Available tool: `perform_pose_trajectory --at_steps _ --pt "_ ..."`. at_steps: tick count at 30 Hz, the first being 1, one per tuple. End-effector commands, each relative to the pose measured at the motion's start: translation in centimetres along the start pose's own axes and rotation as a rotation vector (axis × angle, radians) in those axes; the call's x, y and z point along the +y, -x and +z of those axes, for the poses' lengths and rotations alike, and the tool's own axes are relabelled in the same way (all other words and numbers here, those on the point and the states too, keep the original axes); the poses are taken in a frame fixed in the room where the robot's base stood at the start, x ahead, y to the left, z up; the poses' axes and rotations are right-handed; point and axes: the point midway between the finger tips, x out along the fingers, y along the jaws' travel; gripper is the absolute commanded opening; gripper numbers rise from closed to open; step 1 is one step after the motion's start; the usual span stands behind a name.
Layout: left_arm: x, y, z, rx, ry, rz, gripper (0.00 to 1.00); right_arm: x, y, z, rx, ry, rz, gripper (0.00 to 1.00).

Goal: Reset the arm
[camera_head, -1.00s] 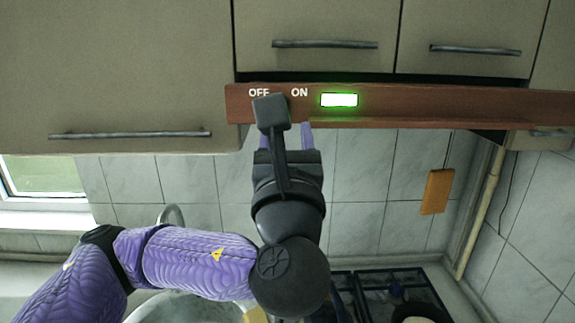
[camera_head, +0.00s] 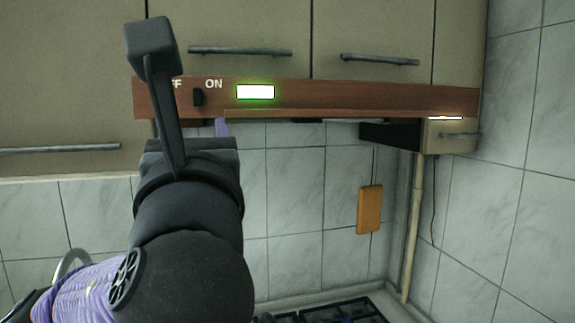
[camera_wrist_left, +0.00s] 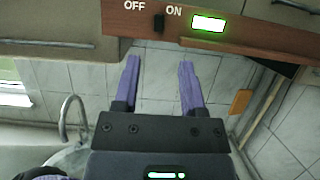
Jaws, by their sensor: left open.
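My left gripper (camera_wrist_left: 160,66) is open and empty in the left wrist view, its two purple fingers apart just below a brown hood panel (camera_wrist_left: 225,37). The panel's black switch (camera_wrist_left: 158,23) sits between the OFF and ON labels, beyond the fingers and apart from them. In the head view my dark wrist hides most of the left gripper (camera_head: 190,129); one purple finger shows under the panel (camera_head: 350,97). The switch (camera_head: 198,97) is visible to the right of my wrist camera mount. The lit green-edged display (camera_head: 255,92) is right of it. My right gripper is out of view.
Cabinets with bar handles (camera_head: 240,51) are above the hood. A wooden board (camera_head: 369,209) hangs on the tiled wall beside a pipe (camera_head: 412,230). The stove (camera_head: 335,312) is at the bottom. A faucet (camera_wrist_left: 68,116) is at left.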

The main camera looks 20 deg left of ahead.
Motion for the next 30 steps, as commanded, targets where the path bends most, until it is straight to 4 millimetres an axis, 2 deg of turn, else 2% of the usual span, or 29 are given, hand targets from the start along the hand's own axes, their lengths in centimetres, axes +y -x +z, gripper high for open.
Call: perform_pose_trajectory --at_steps 2,4,5,8,9,11,12,15,16,18,21,26,30 --pt "-0.4 0.0 -0.8 0.025 0.028 -0.017 0.53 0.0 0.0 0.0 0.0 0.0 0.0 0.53" --pt "-1.6 0.1 -3.5 0.108 0.125 -0.06 0.53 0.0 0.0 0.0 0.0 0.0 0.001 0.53" --pt "-2.3 0.4 -5.3 0.165 0.193 -0.082 0.53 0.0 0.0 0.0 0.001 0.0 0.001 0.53" --pt "-4.6 2.2 -12.9 0.438 0.509 -0.108 0.53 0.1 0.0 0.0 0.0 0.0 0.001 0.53" --pt "-5.2 3.5 -16.1 0.563 0.652 -0.08 0.53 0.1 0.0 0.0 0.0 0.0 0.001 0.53" --pt "-5.7 5.9 -21.0 0.753 0.871 0.012 0.53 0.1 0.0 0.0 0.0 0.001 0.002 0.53" --pt "-5.8 7.9 -24.0 0.872 1.013 0.108 0.53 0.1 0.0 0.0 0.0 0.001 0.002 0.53" --pt "-4.8 13.0 -30.2 1.091 1.313 0.426 0.53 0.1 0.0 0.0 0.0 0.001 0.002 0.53" --pt "-4.4 14.5 -31.6 1.133 1.383 0.529 0.53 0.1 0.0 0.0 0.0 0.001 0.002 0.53" --pt "-3.3 17.7 -34.3 1.19 1.515 0.767 0.53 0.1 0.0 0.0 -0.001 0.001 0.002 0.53" --pt "-1.4 22.0 -37.0 1.202 1.649 1.096 0.53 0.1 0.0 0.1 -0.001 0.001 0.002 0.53" --pt "1.9 28.1 -39.6 1.087 1.77 1.592 0.53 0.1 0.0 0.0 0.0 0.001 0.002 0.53" --pt "5.1 33.4 -40.7 0.866 1.804 1.998 0.53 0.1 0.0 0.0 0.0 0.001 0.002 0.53"
